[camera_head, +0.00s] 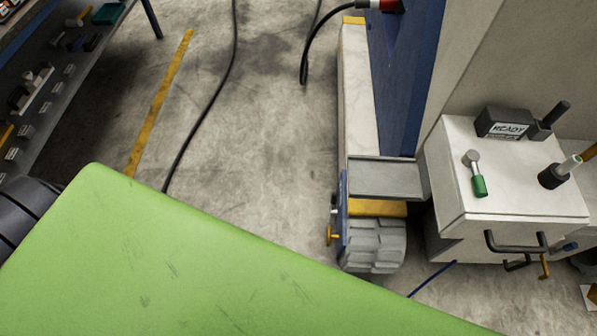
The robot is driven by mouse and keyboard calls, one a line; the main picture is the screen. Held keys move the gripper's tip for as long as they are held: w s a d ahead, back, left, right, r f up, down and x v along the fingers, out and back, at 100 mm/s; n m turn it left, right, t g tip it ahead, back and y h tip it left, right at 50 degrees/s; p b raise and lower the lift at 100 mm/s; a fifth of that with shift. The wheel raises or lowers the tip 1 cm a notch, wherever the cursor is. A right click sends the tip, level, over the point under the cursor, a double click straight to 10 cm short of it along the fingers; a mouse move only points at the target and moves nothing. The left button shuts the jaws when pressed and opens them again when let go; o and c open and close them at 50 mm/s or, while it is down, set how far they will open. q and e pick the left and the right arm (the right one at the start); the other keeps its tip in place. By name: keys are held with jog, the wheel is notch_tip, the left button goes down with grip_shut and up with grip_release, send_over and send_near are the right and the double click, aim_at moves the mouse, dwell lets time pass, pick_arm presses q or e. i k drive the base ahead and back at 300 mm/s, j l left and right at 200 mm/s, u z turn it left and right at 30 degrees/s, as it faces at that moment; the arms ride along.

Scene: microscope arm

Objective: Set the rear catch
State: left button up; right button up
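A white cabinet (505,195) stands at the right. On its top are a lever with a green grip (478,186), a black box with a display reading "READY" (505,124), and a black lever beside it (552,118). A second black-based lever (560,174) sits at the top's right side. A black handle (515,243) is on its front. A small yellow knob (331,236) shows on a blue bracket (342,215) left of the cabinet. I cannot tell which part is the rear catch. Neither of my grippers is in view.
A large green surface (190,260) fills the lower left. A dark cable (210,110) crosses the concrete floor beside a yellow stripe (160,100). A tool-laden bench (60,80) is at upper left. Floor between is open.

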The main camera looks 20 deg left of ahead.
aim_at(333, 211)
jog(key=i+j+u, duration=0.15)
jog(key=i+j+z, duration=0.1)
jog(key=j+z, duration=0.55)
jog(key=i+j+z, duration=0.1)
jog(key=j+z, duration=0.25)
jog(key=l, duration=0.05)
